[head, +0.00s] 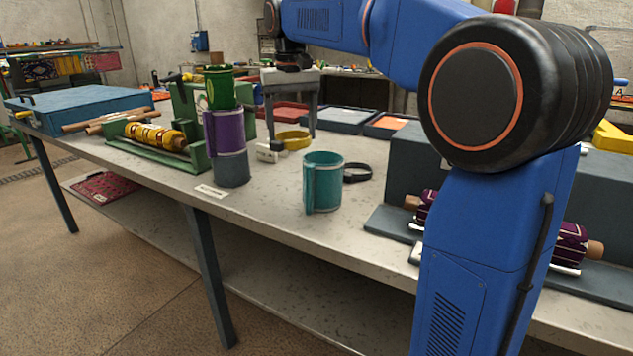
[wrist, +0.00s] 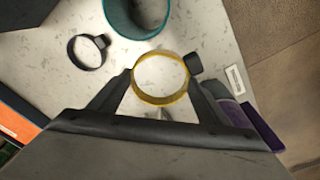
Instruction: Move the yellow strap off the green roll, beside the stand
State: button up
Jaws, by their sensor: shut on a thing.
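My gripper (head: 291,136) is shut on the yellow strap (head: 294,143), a ring with a dark buckle. In the wrist view the strap (wrist: 162,101) sits between the two fingertips (wrist: 160,78), with bare tabletop showing through it. I cannot tell whether it touches the table. The green roll (head: 219,89) stands upright on a purple roll (head: 223,130) and a grey one (head: 231,169), left of the strap and apart from it. No strap shows around the green roll. A green stand (head: 152,157) at the left carries a yellow patterned roll (head: 150,134).
A teal roll (head: 323,182) stands right of the strap, with a black strap (head: 357,174) beside it. It also shows in the wrist view (wrist: 137,18). A blue case (head: 80,107) lies far left.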

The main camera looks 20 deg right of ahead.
aim_at(278, 145)
jog(key=shift+n, duration=0.4)
jog(key=a, duration=0.1)
jog(key=a+f, duration=0.2)
jog(key=a, duration=0.1)
jog(key=shift+w+f, duration=0.1)
jog(key=shift+w, duration=0.05)
notch_tip(278, 145, down, 5)
jog(key=shift+a+r, duration=0.1)
jog(key=shift+a, duration=0.05)
jog(key=shift+f, duration=2.45)
jog(key=o, duration=1.1)
jog(key=shift+f, duration=0.1)
jog(key=r, duration=0.4)
jog(key=s+r, duration=0.1)
jog(key=r, duration=0.7)
jog(key=shift+s+r, duration=0.1)
jog(key=shift+s, duration=0.05)
